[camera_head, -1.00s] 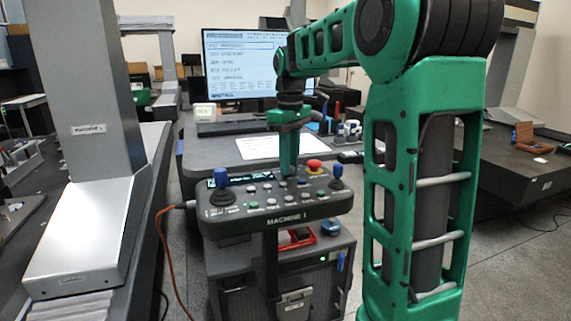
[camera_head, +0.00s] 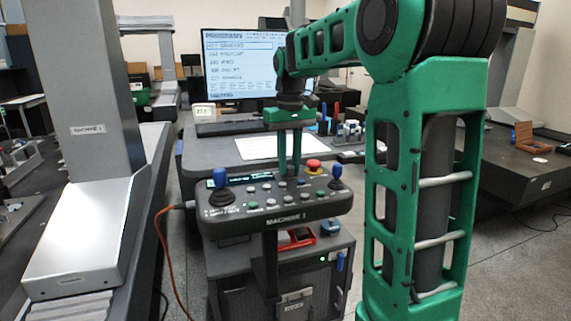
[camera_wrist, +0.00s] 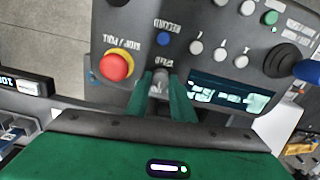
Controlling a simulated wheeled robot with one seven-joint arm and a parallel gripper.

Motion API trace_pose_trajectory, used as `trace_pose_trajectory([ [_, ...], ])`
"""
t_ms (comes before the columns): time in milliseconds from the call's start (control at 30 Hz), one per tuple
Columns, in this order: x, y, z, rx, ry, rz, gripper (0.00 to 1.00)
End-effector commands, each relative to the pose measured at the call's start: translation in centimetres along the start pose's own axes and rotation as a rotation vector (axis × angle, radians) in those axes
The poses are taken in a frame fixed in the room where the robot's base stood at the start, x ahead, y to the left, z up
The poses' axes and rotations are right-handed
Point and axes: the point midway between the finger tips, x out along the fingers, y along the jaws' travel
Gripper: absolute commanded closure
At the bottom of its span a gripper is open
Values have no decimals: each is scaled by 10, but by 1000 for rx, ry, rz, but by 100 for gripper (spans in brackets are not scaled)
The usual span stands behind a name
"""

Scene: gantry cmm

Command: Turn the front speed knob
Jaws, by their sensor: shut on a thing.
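The speed knob (camera_wrist: 160,82) is a small grey knob beside the printed word SPEED in the wrist view. My gripper (camera_wrist: 160,85) has its two green fingers on either side of it and is shut on it. In the head view my gripper (camera_head: 290,172) points straight down at the back edge of the dark control panel (camera_head: 240,217) marked MACHINE 1. There the knob is mostly hidden by the fingers and too small to make out.
A red stop button (camera_head: 313,166) with a yellow ring sits close beside the fingers. Blue-topped joysticks (camera_head: 220,178) and (camera_head: 336,172) stand at the panel's ends, with several small buttons between. A desk with a monitor (camera_head: 240,65) and white paper (camera_head: 270,146) lies behind.

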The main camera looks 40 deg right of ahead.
Motion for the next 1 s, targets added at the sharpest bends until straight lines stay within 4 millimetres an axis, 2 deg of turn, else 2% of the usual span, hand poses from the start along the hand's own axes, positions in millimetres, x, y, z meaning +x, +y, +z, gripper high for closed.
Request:
trace_pose_trajectory([
  [267,-2,1,-1,1,7,1,100],
  [300,-2,0,-1,1,7,1,74],
  [367,-2,0,-1,0,6,1,60],
  [767,-6,0,-1,-2,3,0,60],
  [867,-18,0,-1,-2,4,0,60],
  [1000,-44,1,-2,1,5,-1,60],
])
